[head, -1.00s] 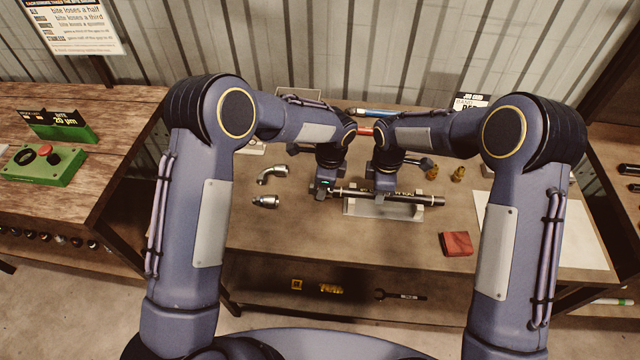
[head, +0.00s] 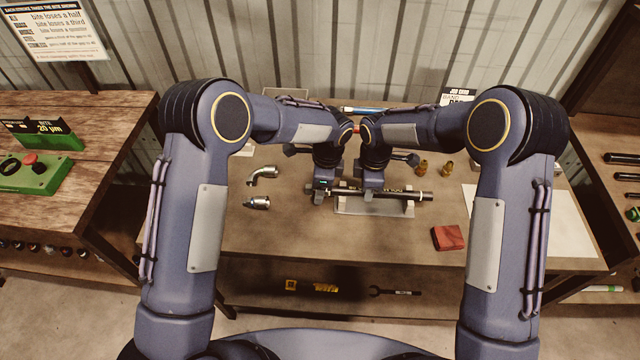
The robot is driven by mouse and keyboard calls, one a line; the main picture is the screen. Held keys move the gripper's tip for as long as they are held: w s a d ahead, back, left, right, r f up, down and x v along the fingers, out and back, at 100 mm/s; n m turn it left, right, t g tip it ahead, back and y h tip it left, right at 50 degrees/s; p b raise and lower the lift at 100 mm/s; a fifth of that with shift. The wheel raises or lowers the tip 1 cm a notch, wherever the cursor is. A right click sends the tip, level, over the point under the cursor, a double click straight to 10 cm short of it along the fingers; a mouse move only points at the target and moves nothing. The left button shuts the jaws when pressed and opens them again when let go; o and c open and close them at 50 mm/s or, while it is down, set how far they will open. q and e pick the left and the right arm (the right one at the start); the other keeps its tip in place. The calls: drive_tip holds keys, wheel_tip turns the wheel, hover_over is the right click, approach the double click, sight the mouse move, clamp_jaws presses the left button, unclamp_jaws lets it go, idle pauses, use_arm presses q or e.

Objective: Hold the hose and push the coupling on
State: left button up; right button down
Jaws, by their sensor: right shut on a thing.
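The hose (head: 396,193) is a dark rod lying level along a light grey cradle (head: 376,210) on the bench. Its right end sticks out past the cradle. My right gripper (head: 370,195) is shut on the hose over the left half of the cradle. My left gripper (head: 319,196) is at the hose's left end, just left of the cradle, close beside the right one. Its fingers and any coupling between them are too small and covered to make out. Two loose silver fittings lie to the left, a bent one (head: 262,174) and a straighter one (head: 257,202).
A red block (head: 447,238) lies front right of the cradle. Brass pieces (head: 422,167) stand behind it, near a white sheet (head: 530,222). A green button box (head: 30,174) is on the left bench. The bench front is mostly clear.

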drive_tip(key=shift+d, duration=0.1)
use_arm(q)
wheel_tip(320, 180, up, 12)
drive_tip(key=d, duration=0.1)
drive_tip(key=shift+d, duration=0.25)
idle(0.4)
drive_tip(key=shift+f, duration=0.1)
use_arm(e)
drive_tip(key=c, duration=1.2)
unclamp_jaws()
drive_tip(key=shift+o, duration=0.2)
